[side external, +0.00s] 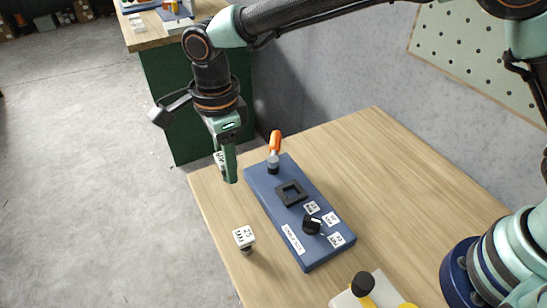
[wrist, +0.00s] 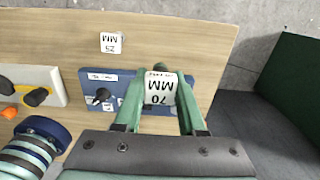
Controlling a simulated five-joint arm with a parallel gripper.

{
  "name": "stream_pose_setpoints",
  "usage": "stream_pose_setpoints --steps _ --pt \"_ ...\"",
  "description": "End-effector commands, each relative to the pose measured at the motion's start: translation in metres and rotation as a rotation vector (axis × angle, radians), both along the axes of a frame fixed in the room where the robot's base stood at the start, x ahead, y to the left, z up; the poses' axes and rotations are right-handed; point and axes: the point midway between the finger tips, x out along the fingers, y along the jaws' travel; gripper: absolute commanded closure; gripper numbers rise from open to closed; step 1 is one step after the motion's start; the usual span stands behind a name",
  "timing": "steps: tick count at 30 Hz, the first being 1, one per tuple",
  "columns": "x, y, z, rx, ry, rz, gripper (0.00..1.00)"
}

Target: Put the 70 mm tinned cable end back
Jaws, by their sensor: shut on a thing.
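The 70 mm cable end (wrist: 158,92) is a white block marked "70 MM", held between my two green fingers in the wrist view. My gripper (wrist: 160,80) is shut on it. In the side external view my gripper (side external: 229,165) hangs near the table's far left edge, left of the blue board (side external: 265,196). Only a sliver of the white block shows there, mostly hidden behind a finger. Its height above the table is hard to tell. The blue board carries a black square frame (side external: 290,193), a black knob (side external: 312,225) and small white labels.
A white block marked "25 MM" (side external: 244,237) stands on the table left of the board. An upright orange-handled lever (side external: 274,145) rises at the board's far end. A pale box with a black knob (side external: 363,284) is at the front. The wood right of the board is clear.

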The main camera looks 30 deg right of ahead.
Motion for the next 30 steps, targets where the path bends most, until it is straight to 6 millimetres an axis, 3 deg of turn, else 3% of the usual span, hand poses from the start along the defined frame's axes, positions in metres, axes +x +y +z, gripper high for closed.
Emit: stream_pose_setpoints --steps 3,9,17,24,30 --pt "-0.001 -0.001 -0.03 -0.004 0.004 0.0 1.0" --pt "0.0 0.0 -0.062 -0.001 0.001 0.0 1.0" --pt "0.0 0.0 -0.079 -0.001 0.001 0.0 1.0" --pt "0.0 0.0 -0.11 -0.001 0.001 0.0 1.0" --pt "0.0 0.0 -0.111 0.001 -0.001 0.0 1.0"
